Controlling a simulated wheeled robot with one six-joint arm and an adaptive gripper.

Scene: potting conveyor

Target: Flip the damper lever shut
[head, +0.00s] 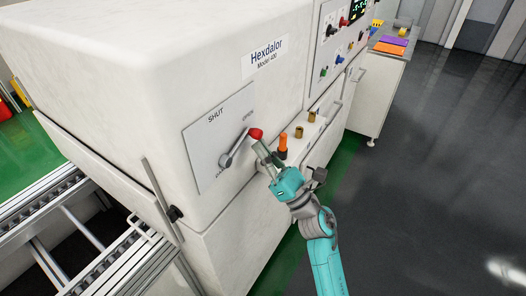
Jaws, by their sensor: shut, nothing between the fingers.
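The damper lever (237,147) is a grey bar with a red knob (256,133). It sits on a light plate (203,151) marked SHUT at upper left and OPEN at upper right. The lever slants up to the right, with its knob just below and beside the word OPEN. My gripper (258,143) is shut and empty, its fingertips right by the red knob on its lower side. I cannot tell whether they touch. The plate is fixed to the white machine labelled Hexdalor (265,57).
Right of the lever, an orange cylinder (283,142) and brass-coloured pieces (299,131) stand on a ledge close to my gripper. A control panel (334,45) with knobs is further right. A roller conveyor (60,190) runs at lower left. The dark floor at right is clear.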

